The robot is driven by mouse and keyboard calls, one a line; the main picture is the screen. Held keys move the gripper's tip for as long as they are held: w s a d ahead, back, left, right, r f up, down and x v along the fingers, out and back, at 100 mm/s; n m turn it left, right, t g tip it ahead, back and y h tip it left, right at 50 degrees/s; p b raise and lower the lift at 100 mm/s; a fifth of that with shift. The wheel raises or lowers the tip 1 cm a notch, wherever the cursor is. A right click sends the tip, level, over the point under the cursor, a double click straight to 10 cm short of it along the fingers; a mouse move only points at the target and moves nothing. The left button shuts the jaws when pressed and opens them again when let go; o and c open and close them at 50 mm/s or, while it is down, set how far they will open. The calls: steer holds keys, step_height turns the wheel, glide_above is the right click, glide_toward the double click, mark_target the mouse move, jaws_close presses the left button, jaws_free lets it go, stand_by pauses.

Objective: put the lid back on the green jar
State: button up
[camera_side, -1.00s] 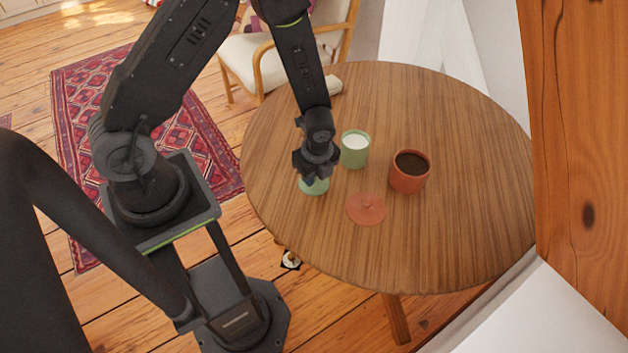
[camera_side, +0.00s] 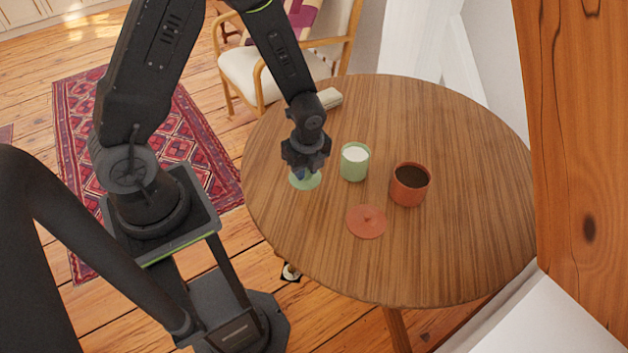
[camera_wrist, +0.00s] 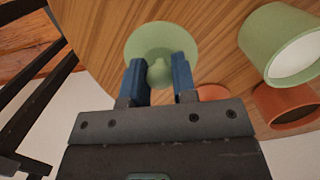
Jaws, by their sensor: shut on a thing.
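The green jar (camera_side: 354,163) stands open on the round table, with white contents showing at its mouth. It also shows at the right of the wrist view (camera_wrist: 278,42). The green lid (camera_side: 305,181) is a flat disc with a knob, and it also shows in the wrist view (camera_wrist: 160,42). My gripper (camera_side: 304,168) is shut on the lid's knob, between the blue fingertips (camera_wrist: 160,75). The lid is to the left of the jar. In the side view I cannot tell its exact height above the table.
An orange-brown jar (camera_side: 409,186) with dark contents stands open right of the green jar. Its-coloured lid (camera_side: 366,221) lies flat on the table (camera_side: 450,240) in front. A small pale object (camera_side: 330,98) lies at the back edge. The table's right side is clear.

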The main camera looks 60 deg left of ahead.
steer(key=s+a+r, duration=0.4)
steer(key=a+r, duration=0.1)
steer(key=a, duration=0.3)
steer(key=w+d+r, duration=0.2)
steer(key=w+d, duration=0.3)
steer(key=w, duration=0.4)
steer(key=w+d+r, duration=0.2)
steer(key=w+d, duration=0.2)
steer(key=w, duration=0.5)
steer(key=shift+d+f, duration=0.1)
steer(key=shift+f, duration=3.1)
steer(key=shift+f, duration=0.15)
steer(key=o, duration=1.5)
